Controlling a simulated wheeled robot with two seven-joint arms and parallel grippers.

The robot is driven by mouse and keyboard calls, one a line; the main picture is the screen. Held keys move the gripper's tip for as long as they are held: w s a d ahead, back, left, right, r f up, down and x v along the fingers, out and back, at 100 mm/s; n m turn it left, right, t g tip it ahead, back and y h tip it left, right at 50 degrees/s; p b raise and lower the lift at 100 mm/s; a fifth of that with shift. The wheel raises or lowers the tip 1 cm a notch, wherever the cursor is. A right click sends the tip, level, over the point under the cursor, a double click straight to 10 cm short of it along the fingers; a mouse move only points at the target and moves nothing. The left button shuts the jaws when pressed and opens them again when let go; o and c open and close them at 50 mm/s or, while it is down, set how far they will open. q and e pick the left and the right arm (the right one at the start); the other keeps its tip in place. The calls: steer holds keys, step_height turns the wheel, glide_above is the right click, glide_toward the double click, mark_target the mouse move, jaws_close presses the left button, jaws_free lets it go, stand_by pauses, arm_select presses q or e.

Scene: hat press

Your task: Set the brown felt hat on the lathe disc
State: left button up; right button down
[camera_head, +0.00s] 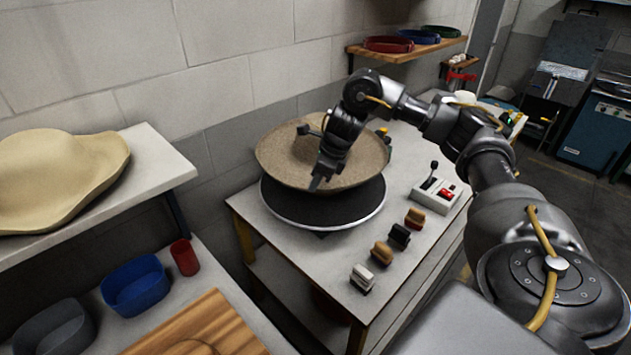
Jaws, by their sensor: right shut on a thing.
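The brown felt hat (281,162) shows as a wide, round, speckled brown shape over the lathe disc, tilted and set toward the disc's back left. The lathe disc (335,208) is black with a pale rim and stands on the white table; its front part shows below the hat. I cannot tell whether the hat touches it. My right gripper (318,181) points down at the hat and is shut on it near its front edge. My right wrist hides part of the hat. My left gripper is not in view.
A control box with a lever and red button (437,194) stands right of the disc. Several brushes (381,253) line the table's front right. A left shelf (158,165) holds a cream hat (62,172). A blue bin (135,286) and red cup (185,257) sit below.

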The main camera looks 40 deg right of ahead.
step_height(320, 180, down, 5)
steer(key=b, duration=0.4)
steer(key=shift+f+b, duration=1.9)
steer(key=shift+f, duration=0.6)
steer(key=shift+f+b, duration=0.45)
steer(key=shift+f, duration=0.2)
steer(key=c, duration=1.5)
jaws_free()
steer(key=shift+s+d+r, duration=0.15)
steer(key=shift+r, duration=0.3)
steer(key=p+v, duration=0.2)
steer(key=v, duration=0.8)
steer(key=shift+p, duration=0.35)
